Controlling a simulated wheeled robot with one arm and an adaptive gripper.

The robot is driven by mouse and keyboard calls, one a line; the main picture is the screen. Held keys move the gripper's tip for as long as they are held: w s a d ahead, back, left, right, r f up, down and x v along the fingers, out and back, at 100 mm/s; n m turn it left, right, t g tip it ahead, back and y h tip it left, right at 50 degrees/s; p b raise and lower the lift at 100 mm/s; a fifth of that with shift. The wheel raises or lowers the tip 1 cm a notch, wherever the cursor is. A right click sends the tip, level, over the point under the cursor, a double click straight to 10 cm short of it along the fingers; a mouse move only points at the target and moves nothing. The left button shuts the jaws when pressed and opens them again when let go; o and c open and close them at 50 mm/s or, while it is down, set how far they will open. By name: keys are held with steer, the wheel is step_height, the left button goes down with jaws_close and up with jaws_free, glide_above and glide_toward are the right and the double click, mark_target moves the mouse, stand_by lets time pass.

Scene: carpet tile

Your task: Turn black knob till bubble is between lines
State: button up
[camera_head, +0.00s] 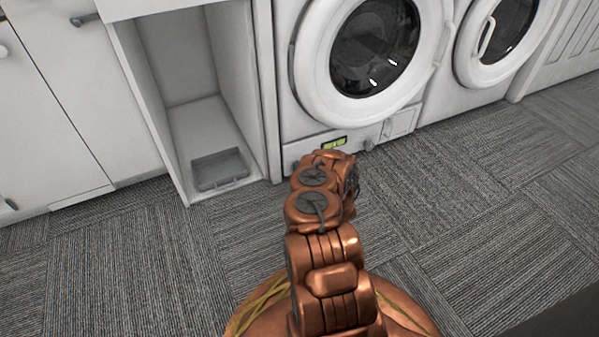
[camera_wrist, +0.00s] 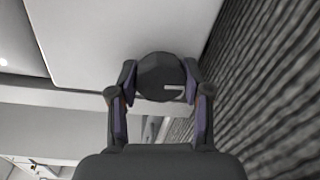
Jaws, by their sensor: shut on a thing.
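The black knob (camera_wrist: 156,72) is round, with a pale line near the right of its face in the wrist view. My gripper (camera_wrist: 160,82) has a finger on each side of the knob and is shut on it. In the head view, a yellow-green level (camera_head: 334,142) sits low on the front of the left washing machine (camera_head: 290,105). The bubble and its lines are too small to tell there. My arm hides the gripper and the knob in the head view.
An open white cabinet bay (camera_head: 187,125) stands left of the machine, with a grey tray (camera_head: 221,168) on its floor. A second machine (camera_head: 500,40) stands at the right. The carpet (camera_head: 480,200) is clear in front.

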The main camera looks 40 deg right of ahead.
steer(key=shift+d+m, duration=0.1)
steer(key=shift+m, duration=0.3)
steer(key=o, duration=1.2)
steer(key=shift+c, duration=0.2)
steer(key=shift+s, duration=0.1)
steer(key=v, duration=1)
steer(key=shift+f, duration=0.1)
steer(key=shift+v, duration=0.95)
